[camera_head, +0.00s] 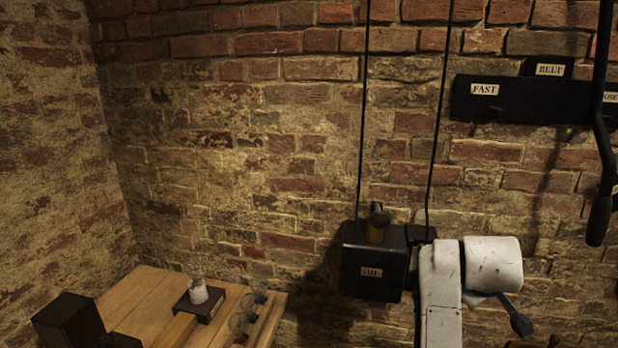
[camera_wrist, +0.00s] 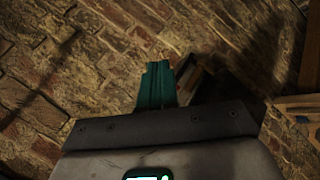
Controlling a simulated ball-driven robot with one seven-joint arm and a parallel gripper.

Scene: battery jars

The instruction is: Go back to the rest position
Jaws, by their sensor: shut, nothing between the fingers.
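My gripper (camera_wrist: 157,68) shows in the wrist view as teal fingers, pressed together with nothing between them. They stand out in front of the brick wall, and I see no object touching them. In the head view my white arm is raised at the lower right, in front of the wall. I cannot make out the fingers there.
A black labelled box (camera_head: 372,272) hangs beside my arm under two dark cables. A black panel (camera_head: 520,100) and a lever (camera_head: 599,215) are at upper right. A wooden table (camera_head: 143,292) at lower left bears a jar (camera_head: 197,291) and several glass pieces.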

